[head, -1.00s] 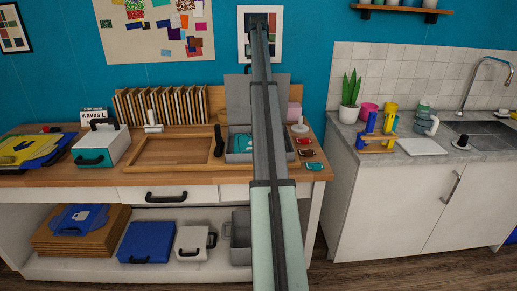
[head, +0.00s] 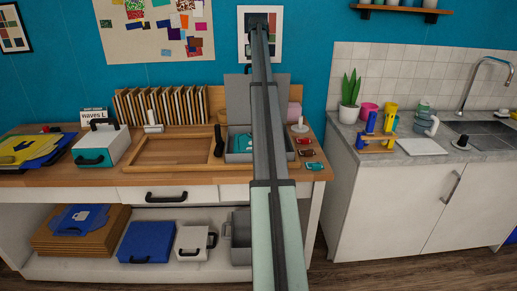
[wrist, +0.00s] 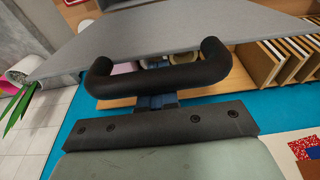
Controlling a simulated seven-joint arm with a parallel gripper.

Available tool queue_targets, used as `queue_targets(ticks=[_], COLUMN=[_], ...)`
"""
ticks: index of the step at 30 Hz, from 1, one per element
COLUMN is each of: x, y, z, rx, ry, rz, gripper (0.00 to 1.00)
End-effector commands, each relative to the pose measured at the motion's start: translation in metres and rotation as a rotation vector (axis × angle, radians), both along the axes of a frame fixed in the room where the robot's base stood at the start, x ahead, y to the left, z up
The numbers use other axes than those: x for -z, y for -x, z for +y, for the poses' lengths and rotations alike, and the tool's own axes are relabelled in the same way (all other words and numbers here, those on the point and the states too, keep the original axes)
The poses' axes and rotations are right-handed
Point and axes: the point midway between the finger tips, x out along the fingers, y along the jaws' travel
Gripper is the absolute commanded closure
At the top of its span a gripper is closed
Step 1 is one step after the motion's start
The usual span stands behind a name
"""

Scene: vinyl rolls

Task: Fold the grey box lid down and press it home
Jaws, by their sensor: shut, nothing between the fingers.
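The grey box (head: 236,158) stands on the wooden bench, partly hidden by my arm. Its grey lid (head: 239,97) stands upright at the back of the box. In the wrist view the lid (wrist: 170,28) is a broad grey slab across the top, with a curved black handle (wrist: 158,80) at its edge. My gripper (wrist: 156,102) is shut and close to the handle, its fingertips partly hidden by the bar. I cannot tell whether they touch.
A wooden tray frame (head: 172,151) lies left of the box, and a rack of record sleeves (head: 163,105) stands behind it. Small coloured items (head: 306,152) and a pale spindle (head: 299,126) sit to the right. My arm crosses in front of the box.

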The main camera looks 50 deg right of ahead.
Motion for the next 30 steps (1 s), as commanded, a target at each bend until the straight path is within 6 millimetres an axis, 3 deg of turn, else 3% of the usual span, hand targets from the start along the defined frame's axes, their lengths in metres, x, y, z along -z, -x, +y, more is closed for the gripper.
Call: queue_targets(ticks=[30], x=[0.003], y=[0.016], z=[0.016], rx=[0.000], ry=[0.000], rz=[0.000], gripper=[1.00])
